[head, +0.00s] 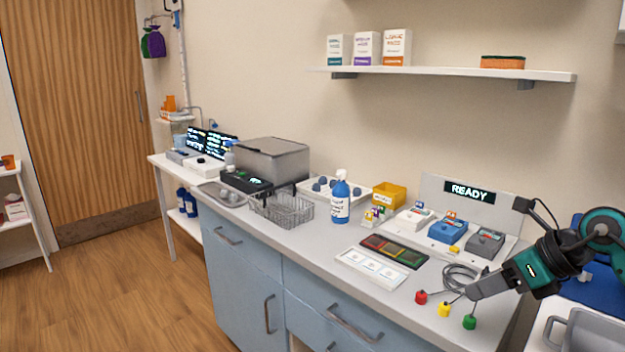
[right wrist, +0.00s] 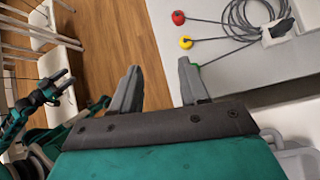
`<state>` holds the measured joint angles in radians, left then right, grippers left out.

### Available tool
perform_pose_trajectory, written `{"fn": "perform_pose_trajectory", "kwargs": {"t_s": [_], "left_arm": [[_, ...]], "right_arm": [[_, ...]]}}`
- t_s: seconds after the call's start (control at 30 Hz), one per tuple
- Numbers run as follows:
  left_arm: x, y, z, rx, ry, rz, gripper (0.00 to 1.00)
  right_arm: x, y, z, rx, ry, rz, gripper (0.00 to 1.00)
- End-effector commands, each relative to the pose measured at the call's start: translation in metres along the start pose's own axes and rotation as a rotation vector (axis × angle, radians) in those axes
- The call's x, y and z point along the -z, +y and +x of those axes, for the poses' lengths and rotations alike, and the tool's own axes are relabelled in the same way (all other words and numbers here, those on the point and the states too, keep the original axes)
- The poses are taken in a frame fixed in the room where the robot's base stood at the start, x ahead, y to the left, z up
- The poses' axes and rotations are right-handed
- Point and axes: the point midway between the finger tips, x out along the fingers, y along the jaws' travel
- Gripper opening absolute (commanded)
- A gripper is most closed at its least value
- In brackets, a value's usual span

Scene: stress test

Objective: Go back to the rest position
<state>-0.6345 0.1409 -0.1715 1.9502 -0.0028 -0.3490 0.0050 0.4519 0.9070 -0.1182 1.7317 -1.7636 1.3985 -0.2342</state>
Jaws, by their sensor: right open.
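My right gripper (head: 474,291) comes in from the right in the head view. It is above the front right part of the counter, close to the leads with red, yellow and green ends. In the right wrist view its two grey fingers (right wrist: 158,72) stand wide apart with nothing between them. The green lead end is partly hidden behind one finger there. My left gripper does not show in the head view.
The counter (head: 313,238) holds a wire basket (head: 283,211), a blue bottle (head: 340,199), a white card tray (head: 373,269) and a panel reading READY (head: 470,190). Red (head: 421,297), yellow (head: 444,310) and green (head: 469,322) lead ends lie near the front edge. A grey bin (head: 585,335) is at lower right.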

Motion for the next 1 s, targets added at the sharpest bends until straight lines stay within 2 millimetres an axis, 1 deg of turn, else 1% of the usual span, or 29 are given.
{"fn": "perform_pose_trajectory", "kwargs": {"t_s": [0.03,0.07,0.1,0.17,0.2,0.23,0.27,0.3,0.33,0.37,0.4,0.47,0.5,0.57,0.6,0.63,0.67,0.7,0.8,0.9,0.93,1.0], "left_arm": [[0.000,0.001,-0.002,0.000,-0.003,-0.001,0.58],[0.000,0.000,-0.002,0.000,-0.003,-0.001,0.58],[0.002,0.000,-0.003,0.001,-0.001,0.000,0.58],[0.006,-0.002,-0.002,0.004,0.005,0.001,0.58],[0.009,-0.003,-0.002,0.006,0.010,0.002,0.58],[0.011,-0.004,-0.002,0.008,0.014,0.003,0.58],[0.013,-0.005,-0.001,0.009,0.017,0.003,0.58],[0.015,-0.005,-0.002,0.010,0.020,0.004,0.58],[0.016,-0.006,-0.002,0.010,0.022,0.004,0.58],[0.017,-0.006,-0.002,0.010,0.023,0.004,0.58],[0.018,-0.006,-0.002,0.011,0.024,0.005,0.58],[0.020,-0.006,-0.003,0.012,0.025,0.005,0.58],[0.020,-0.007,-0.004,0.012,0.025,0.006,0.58],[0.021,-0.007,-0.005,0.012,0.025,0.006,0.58],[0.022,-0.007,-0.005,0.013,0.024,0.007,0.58],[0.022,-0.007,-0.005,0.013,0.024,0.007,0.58],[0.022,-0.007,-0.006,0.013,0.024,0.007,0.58],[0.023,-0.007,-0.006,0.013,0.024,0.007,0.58],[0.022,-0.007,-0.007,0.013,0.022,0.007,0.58],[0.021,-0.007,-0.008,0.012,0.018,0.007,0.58],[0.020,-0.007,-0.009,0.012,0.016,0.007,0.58],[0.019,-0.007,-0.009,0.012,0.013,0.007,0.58]], "right_arm": [[0.000,0.024,0.021,-0.105,-0.059,0.047,0.45],[-0.001,0.038,0.031,-0.169,-0.102,0.084,0.45],[-0.002,0.058,0.043,-0.256,-0.160,0.144,0.45],[-0.005,0.086,0.056,-0.386,-0.251,0.257,0.45],[-0.007,0.102,0.063,-0.472,-0.314,0.352,0.45],[-0.008,0.114,0.067,-0.535,-0.361,0.434,0.45],[-0.009,0.123,0.070,-0.595,-0.410,0.523,0.45],[-0.009,0.133,0.073,-0.670,-0.471,0.658,0.45],[-0.009,0.138,0.075,-0.721,-0.517,0.767,0.45],[-0.007,0.140,0.077,-0.766,-0.560,0.881,0.45],[-0.002,0.141,0.080,-0.814,-0.613,1.043,0.45],[0.010,0.137,0.087,-0.867,-0.683,1.301,0.45],[0.023,0.133,0.093,-0.885,-0.722,1.482,0.45],[0.050,0.126,0.106,-0.888,-0.765,1.768,0.45],[0.071,0.124,0.116,-0.872,-0.785,1.960,0.45],[0.090,0.123,0.124,-0.851,-0.793,2.106,0.45],[0.109,0.124,0.132,-0.823,-0.797,2.248,0.45],[0.135,0.128,0.142,-0.779,-0.793,2.422,0.45],[0.187,0.143,0.160,-0.659,-0.760,2.758,0.45],[0.222,0.161,0.171,-0.554,-0.717,2.974,0.45],[0.229,0.166,0.173,0.531,0.703,-3.012,0.45],[0.241,0.173,0.176,0.471,0.658,-2.973,0.45]]}}
